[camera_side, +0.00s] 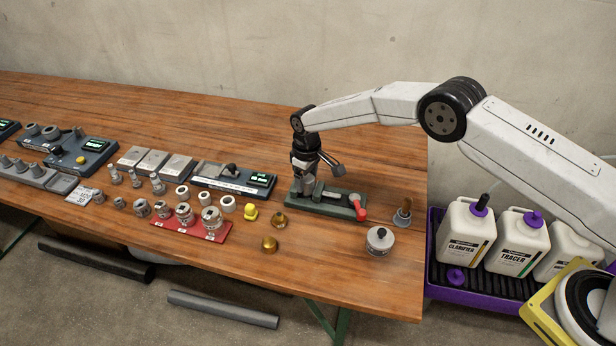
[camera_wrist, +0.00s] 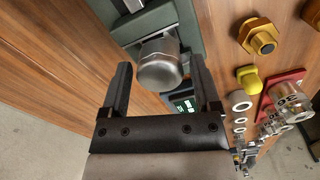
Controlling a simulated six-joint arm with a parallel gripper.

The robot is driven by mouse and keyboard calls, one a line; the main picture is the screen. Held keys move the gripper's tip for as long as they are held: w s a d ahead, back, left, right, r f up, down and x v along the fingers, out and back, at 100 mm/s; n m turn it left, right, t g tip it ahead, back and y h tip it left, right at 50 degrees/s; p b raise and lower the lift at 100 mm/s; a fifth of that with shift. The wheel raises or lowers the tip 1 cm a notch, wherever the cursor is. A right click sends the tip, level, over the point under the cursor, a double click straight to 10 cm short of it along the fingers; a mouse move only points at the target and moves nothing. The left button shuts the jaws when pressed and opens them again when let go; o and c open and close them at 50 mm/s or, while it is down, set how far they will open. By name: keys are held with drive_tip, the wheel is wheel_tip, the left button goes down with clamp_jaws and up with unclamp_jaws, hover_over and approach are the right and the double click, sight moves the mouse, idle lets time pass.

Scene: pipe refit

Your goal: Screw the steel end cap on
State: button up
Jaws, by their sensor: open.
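The steel end cap (camera_wrist: 158,67) is a smooth, round silver piece in the wrist view, at the end of a square-edged metal part on the green fixture (camera_wrist: 165,20). In the side view the green fixture (camera_side: 335,209) lies on the bench with a red-handled lever (camera_side: 358,206). My gripper (camera_wrist: 160,78) is open, with one dark finger on each side of the cap and visible gaps between. In the side view my gripper (camera_side: 306,172) points down over the fixture's left end and hides most of the cap. Whether the cap's thread is engaged cannot be seen.
A red tray (camera_side: 190,229) of fittings is further left. A grey lidded pot (camera_side: 380,240) and a small brush-like tool (camera_side: 403,213) stand right. Jugs (camera_side: 466,236) stand beyond the bench's right edge.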

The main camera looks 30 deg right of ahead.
idle(0.6)
clamp_jaws()
drive_tip(key=shift+m, duration=0.3)
drive_tip(key=m, duration=0.3)
drive_tip(key=shift+m, duration=1.3)
